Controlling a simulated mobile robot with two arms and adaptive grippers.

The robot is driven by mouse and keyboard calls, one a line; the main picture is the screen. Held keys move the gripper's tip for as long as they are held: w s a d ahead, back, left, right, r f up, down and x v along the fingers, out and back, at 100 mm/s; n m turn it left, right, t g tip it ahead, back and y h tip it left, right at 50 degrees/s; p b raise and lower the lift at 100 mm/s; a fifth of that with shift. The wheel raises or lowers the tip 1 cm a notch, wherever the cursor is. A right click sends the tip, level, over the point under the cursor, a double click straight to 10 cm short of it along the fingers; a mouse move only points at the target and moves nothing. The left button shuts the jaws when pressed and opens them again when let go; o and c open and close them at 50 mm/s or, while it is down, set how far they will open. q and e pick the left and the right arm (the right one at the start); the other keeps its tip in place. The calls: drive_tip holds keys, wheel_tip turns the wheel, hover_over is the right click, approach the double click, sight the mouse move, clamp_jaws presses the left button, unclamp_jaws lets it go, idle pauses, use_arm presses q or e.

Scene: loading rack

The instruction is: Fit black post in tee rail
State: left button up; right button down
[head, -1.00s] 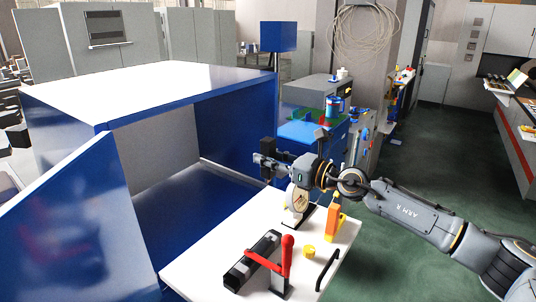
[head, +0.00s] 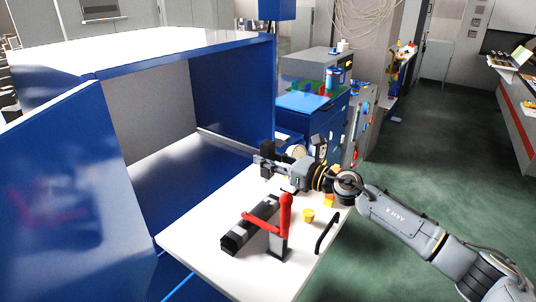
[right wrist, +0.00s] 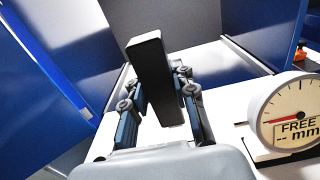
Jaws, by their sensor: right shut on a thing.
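My right gripper (head: 262,162) is over the far left part of the white table. It is shut on a black post (right wrist: 153,75), which stands up between its fingers in the right wrist view. The post (head: 266,150) also shows as a dark block in the head view. A black and grey bar (head: 238,238), likely the tee rail, lies on the table nearer the camera, apart from the post. A red-handled clamp (head: 286,215) stands beside it, its red arm reaching across the bar. My left gripper is not in view.
A round dial gauge (right wrist: 290,115) stands close to the right of my gripper. A yellow knob (head: 308,215), an orange block (head: 328,200) and a black handle (head: 326,234) are at the table's right side. A blue enclosure (head: 225,100) rises behind and left.

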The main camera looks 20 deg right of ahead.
drive_tip(key=shift+f, duration=0.35)
drive_tip(key=shift+r, duration=0.1)
drive_tip(key=shift+s+p, duration=0.1)
drive_tip(key=shift+p, duration=0.25)
drive_tip(key=shift+f+b, duration=3.3)
drive_tip(key=shift+f, duration=0.1)
drive_tip(key=shift+f+b, duration=1.05)
drive_tip(key=shift+f, duration=0.05)
drive_tip(key=c, duration=1)
unclamp_jaws()
